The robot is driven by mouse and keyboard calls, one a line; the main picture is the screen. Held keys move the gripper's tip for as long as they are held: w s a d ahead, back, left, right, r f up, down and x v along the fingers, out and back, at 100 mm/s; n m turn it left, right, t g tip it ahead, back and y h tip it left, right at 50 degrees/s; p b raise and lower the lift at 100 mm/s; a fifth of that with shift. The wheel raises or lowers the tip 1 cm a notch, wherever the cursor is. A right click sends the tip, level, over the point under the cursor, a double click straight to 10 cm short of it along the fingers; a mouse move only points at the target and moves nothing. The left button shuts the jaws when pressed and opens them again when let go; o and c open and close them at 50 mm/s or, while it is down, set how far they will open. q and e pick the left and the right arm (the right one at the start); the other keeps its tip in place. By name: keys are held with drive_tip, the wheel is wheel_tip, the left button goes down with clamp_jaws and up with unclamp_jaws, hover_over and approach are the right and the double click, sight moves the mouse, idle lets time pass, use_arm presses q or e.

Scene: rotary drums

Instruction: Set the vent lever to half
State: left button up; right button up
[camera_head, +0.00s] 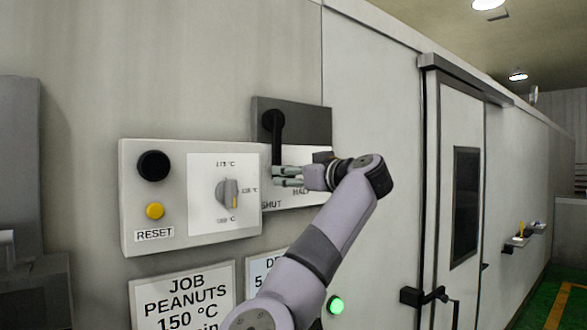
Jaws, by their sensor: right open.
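The black vent lever (277,135) is mounted on a dark and white panel (310,122) on the wall. It hangs straight down from its round hub, toward the SHUT label. The HALF label is to its right, partly hidden behind my right gripper. My right gripper (276,176) is open, its fingertips at the lower end of the lever. I cannot tell whether they touch it. My left gripper is not in view.
A control box (130,200) left of the lever panel carries a temperature dial (228,193), a black knob (154,165) and a yellow reset button (155,211). Signs (187,296) hang below. A green light (335,305) and a door (460,190) are to the right.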

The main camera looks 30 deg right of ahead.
clamp_jaws()
idle(0.7)
